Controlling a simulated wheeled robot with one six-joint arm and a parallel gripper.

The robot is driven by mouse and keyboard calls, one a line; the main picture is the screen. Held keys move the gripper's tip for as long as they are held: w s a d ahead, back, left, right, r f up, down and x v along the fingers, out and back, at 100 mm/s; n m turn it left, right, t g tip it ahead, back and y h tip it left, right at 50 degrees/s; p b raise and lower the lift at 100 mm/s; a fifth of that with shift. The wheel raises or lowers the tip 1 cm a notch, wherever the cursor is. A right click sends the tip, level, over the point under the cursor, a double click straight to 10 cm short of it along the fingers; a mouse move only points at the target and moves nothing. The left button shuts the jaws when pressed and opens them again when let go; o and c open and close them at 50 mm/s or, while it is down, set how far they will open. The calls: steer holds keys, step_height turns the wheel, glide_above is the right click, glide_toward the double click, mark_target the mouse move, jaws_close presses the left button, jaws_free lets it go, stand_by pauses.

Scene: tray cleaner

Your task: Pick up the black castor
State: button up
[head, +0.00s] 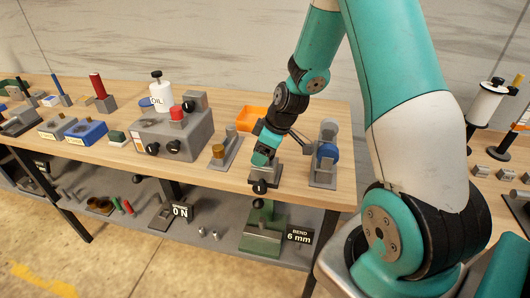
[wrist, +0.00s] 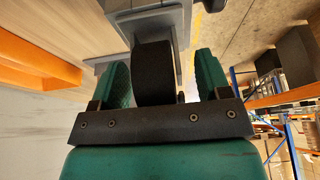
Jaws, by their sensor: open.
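The black castor (wrist: 153,78) shows in the wrist view as a dark wheel standing between the two green fingers. A grey bracket or plate lies just beyond it. My gripper (wrist: 160,66) is open around the castor; a gap shows on the left side, and the right finger is also apart from the wheel. In the head view my gripper (head: 262,159) points down at a grey block (head: 266,174) near the table's front edge. There I cannot make out the castor clearly behind the fingers.
A grey fixture with a blue part (head: 325,155) stands close to the right. A grey stand with a brass cylinder (head: 222,155) is to the left, and an orange tray (head: 251,116) is behind. A green press (head: 263,232) sits on the lower shelf.

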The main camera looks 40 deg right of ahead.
steer(key=c, duration=1.2)
steer(key=shift+r, duration=0.15)
